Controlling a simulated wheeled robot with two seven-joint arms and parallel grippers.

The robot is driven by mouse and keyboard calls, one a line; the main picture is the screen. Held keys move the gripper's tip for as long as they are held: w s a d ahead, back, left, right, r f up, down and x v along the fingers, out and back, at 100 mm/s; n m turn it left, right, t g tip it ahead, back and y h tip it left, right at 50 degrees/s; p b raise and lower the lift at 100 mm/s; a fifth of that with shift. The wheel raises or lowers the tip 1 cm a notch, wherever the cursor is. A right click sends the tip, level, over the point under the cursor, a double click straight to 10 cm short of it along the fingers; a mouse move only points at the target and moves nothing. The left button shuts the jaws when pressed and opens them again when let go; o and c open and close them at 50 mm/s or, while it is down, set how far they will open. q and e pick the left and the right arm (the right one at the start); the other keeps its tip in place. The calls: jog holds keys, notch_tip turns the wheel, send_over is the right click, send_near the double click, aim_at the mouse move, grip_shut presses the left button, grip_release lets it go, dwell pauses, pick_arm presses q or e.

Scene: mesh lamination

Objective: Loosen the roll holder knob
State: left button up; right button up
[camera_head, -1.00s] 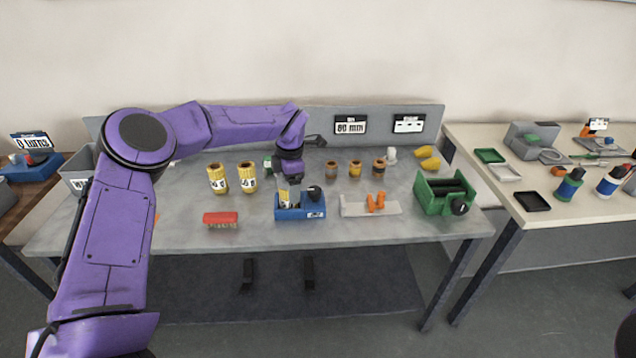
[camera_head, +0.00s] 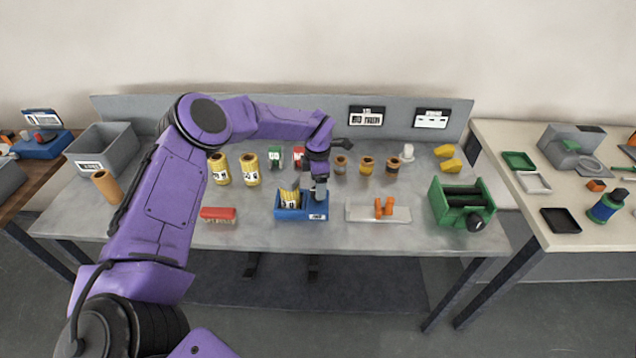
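The blue roll holder (camera_head: 290,212) stands near the front middle of the table, with a yellow roll (camera_head: 289,196) in it. My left arm reaches over the table from the left. My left gripper (camera_head: 320,190) points down at the right end of the holder, where the black knob was seen earlier. The knob is now hidden by the gripper. The fingers are too small to tell whether they are open, or closed around the knob. My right gripper is not in view.
A red brush (camera_head: 217,214) lies left of the holder and a grey plate with orange clips (camera_head: 362,214) lies right of it. A green roller device (camera_head: 440,208) is further right. Yellow rolls (camera_head: 219,168) and several brown jars (camera_head: 366,166) stand behind.

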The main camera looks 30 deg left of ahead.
pick_arm(q)
jog(key=f, duration=0.2)
jog(key=shift+w+f, duration=0.2)
jog(key=shift+f, duration=0.15)
jog(key=shift+s+r, duration=0.1)
jog(key=shift+s, duration=0.05)
